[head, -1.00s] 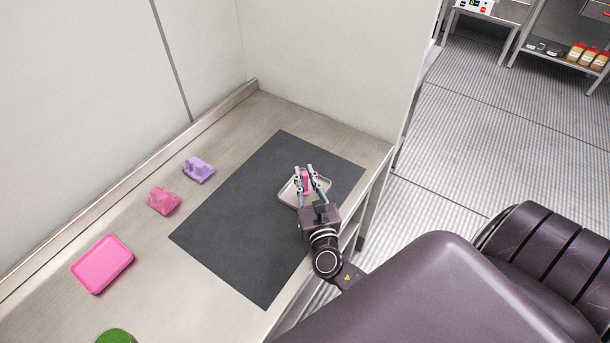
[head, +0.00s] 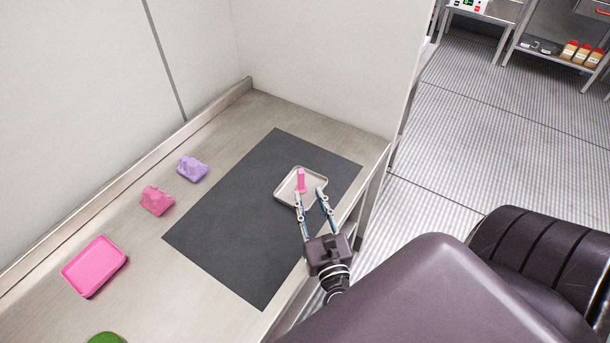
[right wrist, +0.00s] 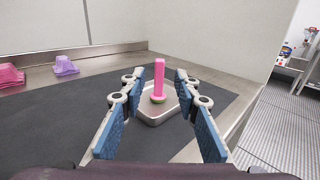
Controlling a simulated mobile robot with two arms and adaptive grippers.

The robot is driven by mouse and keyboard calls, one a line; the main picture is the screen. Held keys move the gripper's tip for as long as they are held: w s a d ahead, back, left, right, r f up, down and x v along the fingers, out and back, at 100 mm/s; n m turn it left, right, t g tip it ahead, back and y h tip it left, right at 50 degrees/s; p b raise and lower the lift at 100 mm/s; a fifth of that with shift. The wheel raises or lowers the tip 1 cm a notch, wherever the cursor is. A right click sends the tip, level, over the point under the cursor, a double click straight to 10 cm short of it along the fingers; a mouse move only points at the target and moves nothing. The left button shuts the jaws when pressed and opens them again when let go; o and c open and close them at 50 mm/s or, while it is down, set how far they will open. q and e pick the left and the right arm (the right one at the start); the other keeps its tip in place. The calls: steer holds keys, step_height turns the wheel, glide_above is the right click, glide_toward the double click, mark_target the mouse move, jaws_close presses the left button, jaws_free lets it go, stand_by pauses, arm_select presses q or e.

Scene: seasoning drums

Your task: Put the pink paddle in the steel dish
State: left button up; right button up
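The pink paddle (head: 301,179) stands upright in the steel dish (head: 316,181), on the dark mat. In the right wrist view the paddle (right wrist: 159,78) has a wider foot with green at its bottom, and the dish (right wrist: 163,115) lies around it. My right gripper (head: 310,197) is open and empty at the near side of the dish, with its fingers pointing toward the paddle. In the wrist view the paddle shows in the gap beyond the open fingertips (right wrist: 159,84), apart from them. My left gripper is not in view.
The dark mat (head: 235,225) is mostly bare. To its left on the bench are a purple block (head: 192,169), a pink block (head: 156,200), a pink tray (head: 94,266) and a partly cut-off green thing (head: 106,338). Walls bound the bench at the back.

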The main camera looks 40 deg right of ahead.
steer(key=shift+v, duration=1.35)
